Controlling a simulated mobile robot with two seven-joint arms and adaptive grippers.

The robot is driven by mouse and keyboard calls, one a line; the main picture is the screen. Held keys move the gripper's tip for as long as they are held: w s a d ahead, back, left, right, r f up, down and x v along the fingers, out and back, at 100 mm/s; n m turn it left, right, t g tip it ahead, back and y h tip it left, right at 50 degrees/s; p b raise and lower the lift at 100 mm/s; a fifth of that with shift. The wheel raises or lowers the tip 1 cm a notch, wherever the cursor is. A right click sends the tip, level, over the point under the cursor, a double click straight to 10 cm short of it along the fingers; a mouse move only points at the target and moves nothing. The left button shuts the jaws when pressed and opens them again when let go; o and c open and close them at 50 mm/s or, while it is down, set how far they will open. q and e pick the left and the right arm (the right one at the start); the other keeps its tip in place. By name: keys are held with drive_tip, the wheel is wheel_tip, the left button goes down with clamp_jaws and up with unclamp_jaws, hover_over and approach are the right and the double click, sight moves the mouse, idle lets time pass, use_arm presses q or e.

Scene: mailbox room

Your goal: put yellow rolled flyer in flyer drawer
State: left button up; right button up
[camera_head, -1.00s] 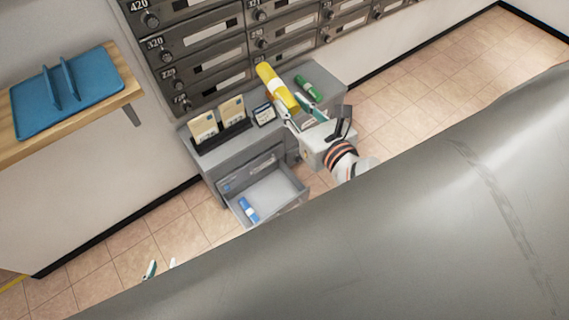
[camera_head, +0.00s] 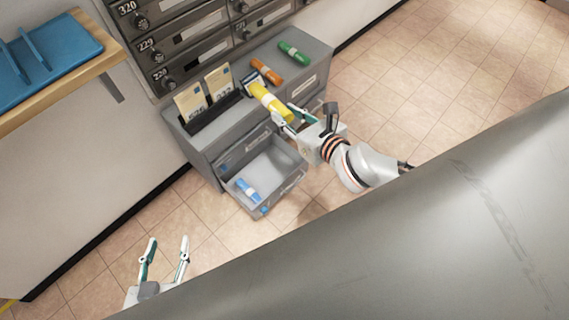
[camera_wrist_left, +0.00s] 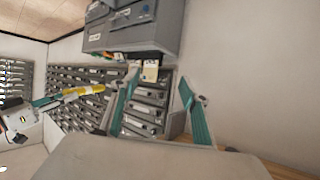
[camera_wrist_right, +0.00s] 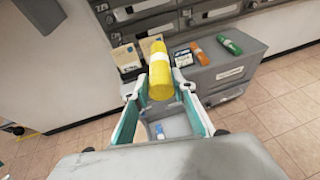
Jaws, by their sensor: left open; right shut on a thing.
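The yellow rolled flyer (camera_head: 268,101) is held by my right gripper (camera_head: 289,121), which is shut on it, in front of the grey cabinet's top. In the right wrist view the flyer (camera_wrist_right: 159,72) stands up between the fingers. An open grey drawer (camera_head: 292,182) juts from the cabinet front, below and left of the right gripper; a blue rolled flyer (camera_head: 248,188) lies inside it. My left gripper (camera_head: 167,244) is open and empty, low at the left, over the floor and apart from the drawer. In the left wrist view the yellow flyer (camera_wrist_left: 84,91) shows at the left.
On the cabinet top (camera_head: 225,128) lie an orange roll (camera_head: 266,72) and a green roll (camera_head: 294,53), beside a dark holder with envelopes (camera_head: 190,100). Numbered mailboxes (camera_head: 180,45) rise behind. A wooden shelf with a blue tray (camera_head: 50,60) is at the far left. Floor in front is clear.

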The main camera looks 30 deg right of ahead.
wheel_tip(320, 180, down, 35)
drive_tip(key=w+d+n+g+y+b, duration=0.1)
drive_tip(key=d+n+g+y+b, duration=0.15)
drive_tip(key=b, duration=0.85)
use_arm(q)
drive_tip(key=s+d+f+n+h+b, duration=0.1)
drive_tip(key=d+f+n+b, duration=0.1)
drive_tip(key=d+n+b, duration=0.1)
drive_tip(key=s+d+f+n+t+b, duration=0.1)
drive_tip(key=d+f+n+b, duration=0.1)
drive_tip(key=d+n, duration=0.3)
drive_tip(key=shift+d+f+n+h+b, duration=0.2)
drive_tip(key=shift+d+n+h+b, duration=0.2)
drive_tip(key=shift+d+b, duration=0.3)
use_arm(e)
drive_tip(key=w+a+f, duration=0.3)
drive_tip(key=w+f, duration=0.4)
drive_tip(key=f, duration=0.3)
drive_tip(key=shift+w+a+f+h, duration=0.3)
drive_tip(key=shift+w+f+h, duration=0.05)
drive_tip(key=o, duration=1.2)
drive_tip(key=shift+c, duration=0.2)
